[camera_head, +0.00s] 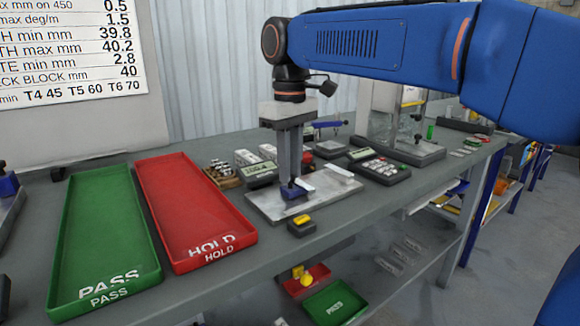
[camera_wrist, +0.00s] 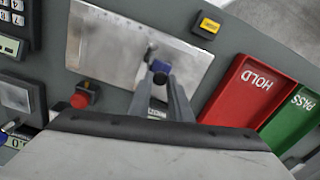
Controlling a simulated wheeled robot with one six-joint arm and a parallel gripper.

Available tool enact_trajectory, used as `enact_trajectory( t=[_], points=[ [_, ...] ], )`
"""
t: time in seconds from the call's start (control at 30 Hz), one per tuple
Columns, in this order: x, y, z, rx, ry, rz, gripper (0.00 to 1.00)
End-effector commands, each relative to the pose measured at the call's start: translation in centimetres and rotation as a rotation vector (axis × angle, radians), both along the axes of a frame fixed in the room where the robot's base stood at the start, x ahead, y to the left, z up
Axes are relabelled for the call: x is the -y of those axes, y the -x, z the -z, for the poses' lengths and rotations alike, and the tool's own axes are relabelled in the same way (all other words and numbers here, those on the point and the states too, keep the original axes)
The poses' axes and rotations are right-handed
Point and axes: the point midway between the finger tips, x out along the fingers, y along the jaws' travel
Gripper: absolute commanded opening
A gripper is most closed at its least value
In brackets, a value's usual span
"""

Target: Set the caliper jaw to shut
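My gripper (camera_head: 290,178) points straight down over a steel plate (camera_head: 262,204) with its fingertips at a small blue piece (camera_head: 294,191) on it. In the wrist view the two fingers (camera_wrist: 160,78) stand apart, with the blue piece (camera_wrist: 161,67) at their tips. I cannot tell whether they press on it. A small silver part shows beside the blue piece. A blue-handled instrument (camera_head: 331,125) stands behind, partly hidden by my gripper. I cannot tell for certain which blue part belongs to the caliper jaw, or how wide the jaw stands.
The red HOLD tray (camera_head: 252,238) and green PASS tray (camera_head: 150,282) lie left of the plate. A small yellow-topped block (camera_head: 301,225) sits at its front. A dark keypad device (camera_head: 379,166) is to its right. A red-topped button (camera_wrist: 84,95) stands near the plate.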

Motion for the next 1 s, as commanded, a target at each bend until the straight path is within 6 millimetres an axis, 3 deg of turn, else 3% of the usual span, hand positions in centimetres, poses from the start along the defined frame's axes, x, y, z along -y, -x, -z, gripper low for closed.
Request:
enact_trajectory(
  t=[0.27, 0.8, 1.0],
  points=[
    [0.5, -0.3, 0.0, 0.0, 0.0, 0.001, 0.0],
    [7.6, -5.2, -0.1, 0.002, -0.001, 0.003, 0.0],
    [8.6, -5.9, -0.1, 0.002, -0.001, 0.001, 0.0]
  ],
)
